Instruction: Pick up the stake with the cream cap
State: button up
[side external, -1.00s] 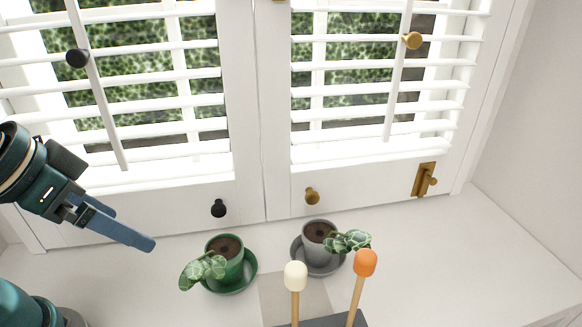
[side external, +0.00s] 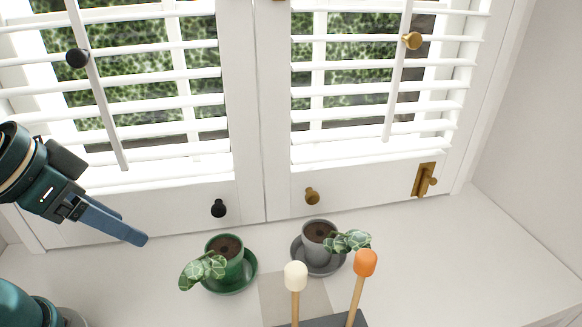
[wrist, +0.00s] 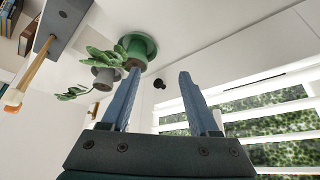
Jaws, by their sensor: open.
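The stake with the cream cap (side external: 295,276) stands upright in a dark holder (side external: 338,321) at the bottom of the side view; the frame cuts off its foot. A second stake with an orange cap (side external: 365,263) stands right of it, leaning slightly. My gripper (side external: 133,228) is open and empty, well to the left of both stakes, above the sill. In the wrist view its two fingers (wrist: 158,73) are spread apart with nothing between them. There a stake (wrist: 34,66) shows at the left edge, running from the dark holder (wrist: 66,18).
A green pot (side external: 226,262) and a grey pot (side external: 318,245), each with a leafy plant and saucer, stand behind the stakes. White shutters (side external: 262,130) with knobs rise behind. The sill at right (side external: 450,255) is clear.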

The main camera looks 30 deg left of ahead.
notch_tip(320, 180, up, 6)
jog(key=w+d+m+g, duration=0.1)
jog(key=w+d+m, duration=0.15)
jog(key=m, duration=0.85)
jog(key=m+g, duration=0.5)
jog(key=m, duration=1.5)
send_near(295, 299)
notch_tip(295, 299, down, 6)
jog(key=shift+a+r, duration=0.1)
jog(key=shift+r, duration=0.05)
jog(key=shift+f, duration=2.5)
grip_shut()
